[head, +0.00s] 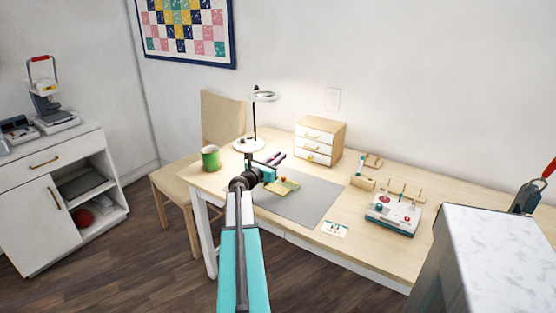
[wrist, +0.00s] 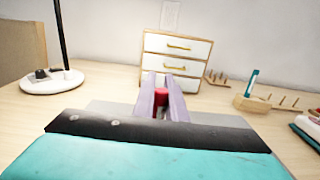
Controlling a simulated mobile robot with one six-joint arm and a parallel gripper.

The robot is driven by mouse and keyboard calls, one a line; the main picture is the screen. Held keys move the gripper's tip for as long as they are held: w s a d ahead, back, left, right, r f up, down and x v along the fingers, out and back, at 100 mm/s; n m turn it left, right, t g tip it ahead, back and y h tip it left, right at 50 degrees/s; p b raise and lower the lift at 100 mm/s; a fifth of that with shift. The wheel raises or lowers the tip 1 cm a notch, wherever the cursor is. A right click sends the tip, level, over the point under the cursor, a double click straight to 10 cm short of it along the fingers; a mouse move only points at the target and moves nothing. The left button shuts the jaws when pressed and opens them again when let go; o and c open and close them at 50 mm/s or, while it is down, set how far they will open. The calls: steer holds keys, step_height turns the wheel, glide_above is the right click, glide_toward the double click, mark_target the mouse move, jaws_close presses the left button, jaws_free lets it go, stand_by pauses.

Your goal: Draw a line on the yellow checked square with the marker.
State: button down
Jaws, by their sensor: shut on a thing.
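My gripper (head: 279,157) is over the left part of the desk, its purple fingers pointing to the back. In the wrist view its fingers (wrist: 165,90) are shut on a red piece, which looks like part of the marker (wrist: 160,97). The rest of the marker is hidden by the fingers and the gripper body. The yellow checked square (head: 286,188) lies on the grey mat (head: 307,204), just below and right of my gripper in the head view. My arm covers part of its left side. The square is hidden in the wrist view.
A lamp on a round white base (head: 247,146) stands close behind my gripper. A green mug (head: 210,158) is to the left. A small drawer chest (head: 319,142) stands at the back. A white and teal device (head: 393,213) and wooden racks (head: 403,190) are to the right.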

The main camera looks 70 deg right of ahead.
steer(key=shift+w+d, duration=0.1)
steer(key=shift+w, duration=0.2)
steer(key=shift+r+p, duration=0.3)
steer(key=shift+r, duration=0.1)
stand_by(1.3)
steer(key=shift+r+p, duration=1.5)
steer(key=shift+r, duration=0.6)
